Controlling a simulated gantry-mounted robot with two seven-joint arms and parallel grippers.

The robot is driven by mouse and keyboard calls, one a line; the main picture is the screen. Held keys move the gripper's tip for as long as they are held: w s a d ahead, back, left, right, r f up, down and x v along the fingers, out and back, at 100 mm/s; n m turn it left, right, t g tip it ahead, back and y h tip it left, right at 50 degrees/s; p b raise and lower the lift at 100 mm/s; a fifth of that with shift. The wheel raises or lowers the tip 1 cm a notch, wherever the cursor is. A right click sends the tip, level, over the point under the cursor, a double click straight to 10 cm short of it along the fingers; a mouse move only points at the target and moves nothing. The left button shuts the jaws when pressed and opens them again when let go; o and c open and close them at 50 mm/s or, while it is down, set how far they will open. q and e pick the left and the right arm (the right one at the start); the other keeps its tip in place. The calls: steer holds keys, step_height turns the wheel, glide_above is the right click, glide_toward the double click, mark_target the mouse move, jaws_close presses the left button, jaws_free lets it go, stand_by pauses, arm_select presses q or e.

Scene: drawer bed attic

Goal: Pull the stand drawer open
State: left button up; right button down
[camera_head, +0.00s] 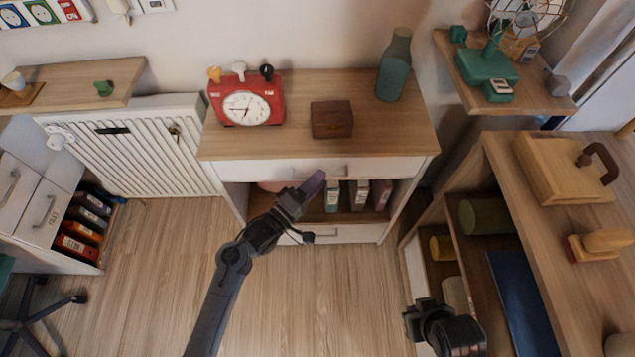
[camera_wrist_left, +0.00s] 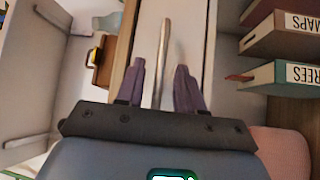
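The stand (camera_head: 300,143) has a wooden top and a white drawer (camera_head: 265,168) below it, which looks closed. The drawer's metal handle (camera_head: 338,171) shows just beyond my left gripper (camera_head: 316,178). In the left wrist view the handle (camera_wrist_left: 163,60) runs as a long bar between the two purple fingers. The left gripper (camera_wrist_left: 160,75) is open, with one finger on each side of the bar and gaps visible. Part of a dark arm, likely my right one (camera_head: 440,328), shows at the lower right; its fingers cannot be made out.
A red clock (camera_head: 246,102), a wooden box (camera_head: 331,120) and a green bottle (camera_head: 394,66) stand on the top. Books (camera_head: 358,194) sit on the open shelf below the drawer. A wooden shelf unit (camera_head: 500,190) is close at right. The floor (camera_head: 150,270) in front is clear.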

arm_select(q)
steer(key=shift+w+d, duration=0.25)
jaws_close()
stand_by(0.3)
